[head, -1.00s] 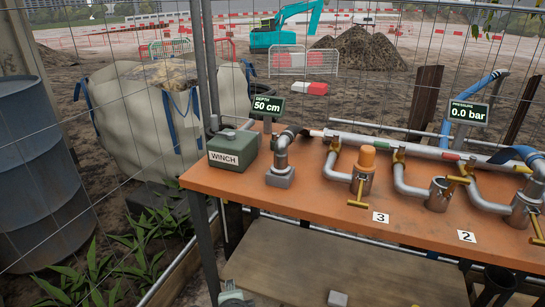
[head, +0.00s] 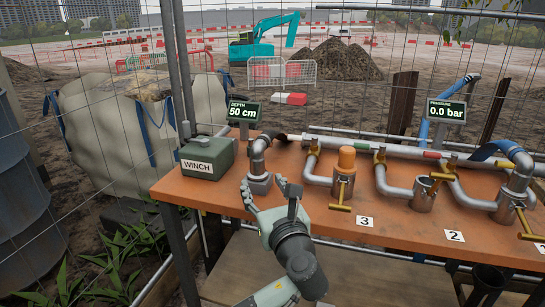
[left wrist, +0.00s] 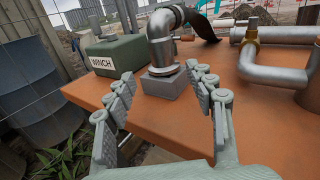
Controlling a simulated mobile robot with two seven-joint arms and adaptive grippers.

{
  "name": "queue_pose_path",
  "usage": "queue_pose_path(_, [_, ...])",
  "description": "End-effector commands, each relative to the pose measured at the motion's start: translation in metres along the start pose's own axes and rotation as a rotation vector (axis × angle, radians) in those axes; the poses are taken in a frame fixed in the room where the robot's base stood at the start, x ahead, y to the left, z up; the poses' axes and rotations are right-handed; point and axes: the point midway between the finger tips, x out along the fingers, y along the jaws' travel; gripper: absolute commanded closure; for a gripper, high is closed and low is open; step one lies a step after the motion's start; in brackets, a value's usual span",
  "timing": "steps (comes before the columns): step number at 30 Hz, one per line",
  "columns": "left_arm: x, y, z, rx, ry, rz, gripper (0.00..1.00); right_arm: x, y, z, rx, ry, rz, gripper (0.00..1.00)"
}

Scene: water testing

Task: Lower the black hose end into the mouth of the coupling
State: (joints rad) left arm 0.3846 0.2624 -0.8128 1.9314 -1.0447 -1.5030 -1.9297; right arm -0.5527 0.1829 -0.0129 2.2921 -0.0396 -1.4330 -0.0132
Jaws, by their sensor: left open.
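A short black hose piece (head: 274,135) runs right from the top of a grey pipe elbow (head: 258,153) towards the long pipe. In the left wrist view this black piece (left wrist: 203,27) slopes down behind the elbow (left wrist: 160,24). I cannot make out its end. The elbow stands upright on a grey block (head: 259,186). An open metal cup coupling (head: 423,196) sits near label 2. My left gripper (head: 266,186) is open and empty, in front of the block. In the left wrist view its fingers (left wrist: 160,73) spread either side of the block, apart from the elbow.
A green winch box (head: 207,157) stands left on the orange table (head: 300,205). An orange plug (head: 346,158) fills the cup by label 3. A blue hose (head: 500,150) is at the right. Depth (head: 243,110) and pressure (head: 446,111) displays stand behind. Wire fencing closes the back.

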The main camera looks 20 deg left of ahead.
Motion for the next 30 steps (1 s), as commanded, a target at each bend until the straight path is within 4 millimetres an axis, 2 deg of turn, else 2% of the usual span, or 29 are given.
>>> queue_pose_path(5, [0.01, 0.0, 0.003, 0.052, -0.003, 0.01, 0.45, -0.005, 0.0, 0.004, 0.009, -0.014, 0.009, 0.6])
queue_pose_path(19, [0.071, -0.001, 0.006, 0.049, -0.002, 0.01, 0.45, -0.011, 0.001, 0.004, 0.008, -0.011, 0.013, 0.6])
queue_pose_path(28, [0.078, -0.001, 0.006, 0.047, -0.001, 0.008, 0.45, -0.013, 0.002, 0.003, 0.008, -0.008, 0.013, 0.6])
queue_pose_path(30, [0.078, -0.001, 0.006, 0.047, -0.001, 0.008, 0.52, -0.013, 0.002, 0.003, 0.008, -0.008, 0.013, 0.6])
